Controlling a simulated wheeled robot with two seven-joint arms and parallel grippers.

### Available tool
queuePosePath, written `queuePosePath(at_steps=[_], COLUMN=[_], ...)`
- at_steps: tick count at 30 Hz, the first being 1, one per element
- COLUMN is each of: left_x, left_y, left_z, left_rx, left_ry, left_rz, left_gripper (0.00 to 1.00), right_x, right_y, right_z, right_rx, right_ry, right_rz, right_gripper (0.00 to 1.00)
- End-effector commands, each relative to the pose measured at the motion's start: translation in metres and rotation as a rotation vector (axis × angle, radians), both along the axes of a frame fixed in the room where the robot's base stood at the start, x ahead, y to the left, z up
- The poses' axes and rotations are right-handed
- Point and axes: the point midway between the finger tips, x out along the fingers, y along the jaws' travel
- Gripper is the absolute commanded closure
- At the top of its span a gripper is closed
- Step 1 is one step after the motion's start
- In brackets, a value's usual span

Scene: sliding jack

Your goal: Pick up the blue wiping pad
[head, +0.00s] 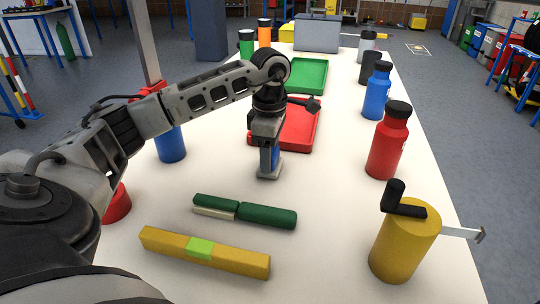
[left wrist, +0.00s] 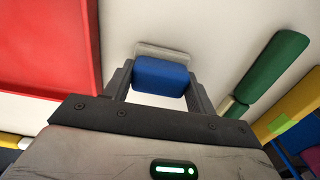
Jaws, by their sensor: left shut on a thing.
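The blue wiping pad (head: 274,160) has a blue block-shaped grip on a pale grey base. It is upright near the middle of the table, in front of the red tray (head: 299,140). My left gripper (head: 268,155) comes down on it from above and is shut on the blue part. In the left wrist view the blue part of the pad (left wrist: 160,76) sits between the two fingers, with its pale base beyond. I cannot tell whether the base touches the table. My right gripper is not in view.
A green bar (head: 265,215) and a yellow bar (head: 165,242) lie in front. A yellow cylinder with a black crank (head: 400,250) stands front right. Red (head: 386,148) and blue (head: 376,98) bottles line the right edge. A blue cylinder (head: 171,146) is partly behind my left arm.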

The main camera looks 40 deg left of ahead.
Motion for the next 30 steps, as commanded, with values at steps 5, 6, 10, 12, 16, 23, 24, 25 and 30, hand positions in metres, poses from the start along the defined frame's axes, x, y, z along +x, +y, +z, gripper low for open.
queuePosePath(at_steps=[5,6,10,12,16,23,24,25,30], left_x=[0.001,0.001,0.017,0.028,0.049,0.087,0.092,0.097,0.116], left_y=[0.000,0.000,0.001,0.002,0.005,0.010,0.011,0.011,0.015], left_z=[0.019,0.026,0.048,0.062,0.089,0.106,0.109,0.111,0.119], left_rx=[-0.001,-0.001,-0.004,-0.004,-0.003,-0.002,-0.003,-0.001,0.000], left_ry=[-0.004,-0.005,-0.008,-0.007,-0.006,-0.002,-0.003,-0.002,-0.001], left_rz=[0.000,0.000,0.001,0.001,0.002,0.002,0.001,0.001,0.001], left_gripper=[0.67,0.67,0.67,0.67,0.67,0.67,0.67,0.67,0.67], right_x=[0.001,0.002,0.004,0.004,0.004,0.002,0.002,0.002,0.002], right_y=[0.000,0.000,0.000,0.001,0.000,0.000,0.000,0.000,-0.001], right_z=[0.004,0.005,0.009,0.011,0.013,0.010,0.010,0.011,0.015], right_rx=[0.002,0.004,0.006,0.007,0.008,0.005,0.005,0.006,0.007], right_ry=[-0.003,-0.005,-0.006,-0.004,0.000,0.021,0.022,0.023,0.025], right_rz=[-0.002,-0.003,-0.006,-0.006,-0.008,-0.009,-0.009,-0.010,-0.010], right_gripper=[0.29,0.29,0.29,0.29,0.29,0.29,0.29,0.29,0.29])
